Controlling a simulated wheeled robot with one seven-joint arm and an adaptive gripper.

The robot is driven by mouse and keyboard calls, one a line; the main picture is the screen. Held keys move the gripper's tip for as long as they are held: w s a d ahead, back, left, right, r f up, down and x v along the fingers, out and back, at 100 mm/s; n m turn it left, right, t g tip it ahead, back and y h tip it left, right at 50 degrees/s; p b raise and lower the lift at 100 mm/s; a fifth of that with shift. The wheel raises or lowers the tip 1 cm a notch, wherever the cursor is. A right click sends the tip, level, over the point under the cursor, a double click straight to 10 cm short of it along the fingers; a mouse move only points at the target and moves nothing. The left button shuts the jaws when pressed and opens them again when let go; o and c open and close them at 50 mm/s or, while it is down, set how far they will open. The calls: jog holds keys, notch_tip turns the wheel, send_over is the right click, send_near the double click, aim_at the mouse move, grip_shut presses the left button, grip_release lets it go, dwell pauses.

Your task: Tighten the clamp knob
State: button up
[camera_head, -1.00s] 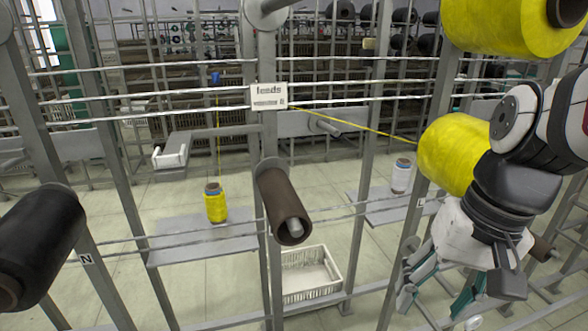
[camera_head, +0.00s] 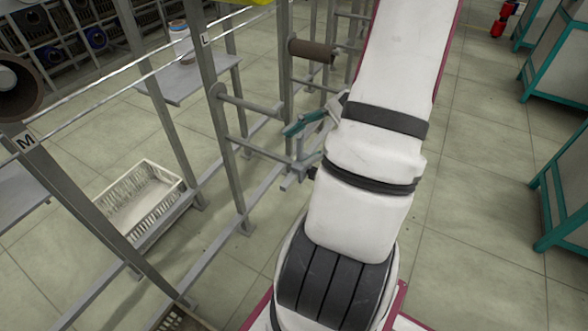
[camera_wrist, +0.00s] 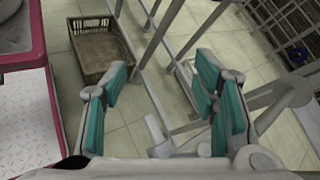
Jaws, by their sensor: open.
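My gripper (camera_head: 296,152) is open and empty beside the grey frame in the head view. Its teal finger pads also show in the wrist view (camera_wrist: 168,92), spread wide with nothing between them but floor and frame parts behind. A bare grey peg (camera_head: 248,104) sticks out from the post marked L, left of my gripper. In the wrist view, a grey rod with a rounded end (camera_wrist: 297,92) lies right of the right finger. I cannot make out which part is the clamp knob.
A white crate (camera_head: 175,182) stands on the floor at left. A brown bobbin (camera_head: 312,50) sits on a peg behind my gripper. Teal-framed cabinets (camera_head: 560,195) line the right, with open floor before them. A brown crate (camera_wrist: 98,48) shows in the wrist view.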

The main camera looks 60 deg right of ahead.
jog(key=s+d+f+m+t+h+b, duration=0.45)
jog(key=s+f+m, duration=0.2)
jog(key=f, duration=0.35)
jog(key=s+d+f+m+t+h+b, duration=0.35)
jog(key=s+d+f+m+t, duration=0.3)
jog(key=f, duration=0.35)
jog(key=w+a+b, duration=0.1)
jog(key=w+b, duration=0.2)
jog(key=w, duration=1)
jog(key=shift+w+f+n+h, duration=0.15)
jog(key=shift+w+n+h, duration=0.15)
jog(key=shift+w+h, duration=0.1)
jog(key=shift+s, duration=0.1)
jog(key=c, duration=1.2)
jog(key=shift+o, duration=0.2)
